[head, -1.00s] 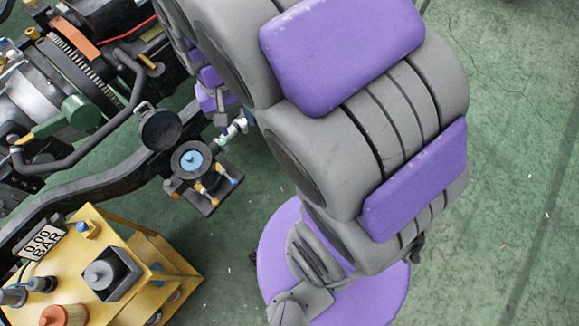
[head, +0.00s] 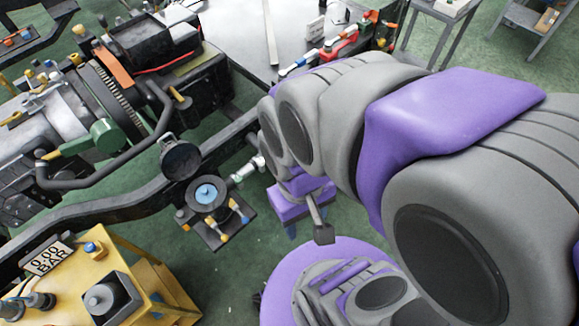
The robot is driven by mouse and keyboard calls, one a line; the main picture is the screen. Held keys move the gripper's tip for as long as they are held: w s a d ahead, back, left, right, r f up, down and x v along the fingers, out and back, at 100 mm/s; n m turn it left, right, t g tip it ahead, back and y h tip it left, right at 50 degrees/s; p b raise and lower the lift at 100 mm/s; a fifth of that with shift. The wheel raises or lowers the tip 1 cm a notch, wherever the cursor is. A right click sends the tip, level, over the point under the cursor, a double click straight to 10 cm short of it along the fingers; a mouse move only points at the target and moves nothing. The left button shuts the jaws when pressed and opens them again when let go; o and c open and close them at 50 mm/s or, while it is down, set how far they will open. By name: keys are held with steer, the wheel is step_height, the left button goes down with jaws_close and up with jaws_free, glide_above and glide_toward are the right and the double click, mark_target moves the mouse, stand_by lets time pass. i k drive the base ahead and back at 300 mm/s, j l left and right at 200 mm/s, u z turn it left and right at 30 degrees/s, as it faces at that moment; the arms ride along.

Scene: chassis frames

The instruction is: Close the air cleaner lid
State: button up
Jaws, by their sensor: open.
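The air cleaner (head: 207,193) is a round dark housing with a blue centre, beside the black chassis rail in the head view. Its round black lid (head: 181,159) stands raised on the far side, tilted up and apart from the housing's open top. My gripper (head: 316,224) is to the right of the air cleaner, beyond the purple wrist, and touches neither lid nor housing. It is open and looks empty. One grey finger with a dark tip shows; the rest is largely hidden by my arm.
A yellow unit with a "0.00 BAR" plate (head: 50,258) stands at lower left. The engine (head: 60,110) fills the left side. A grey workbench (head: 235,38) with tools is behind. Small valves with yellow and blue handles (head: 233,215) sit beside the air cleaner. Green floor shows between.

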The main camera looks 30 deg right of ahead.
mark_target(179, 160)
steer(key=i+l+u, duration=0.4)
steer(key=i, duration=0.3)
steer(key=i+l+u, duration=0.4)
steer(key=i+l, duration=0.2)
steer(key=l, duration=0.25)
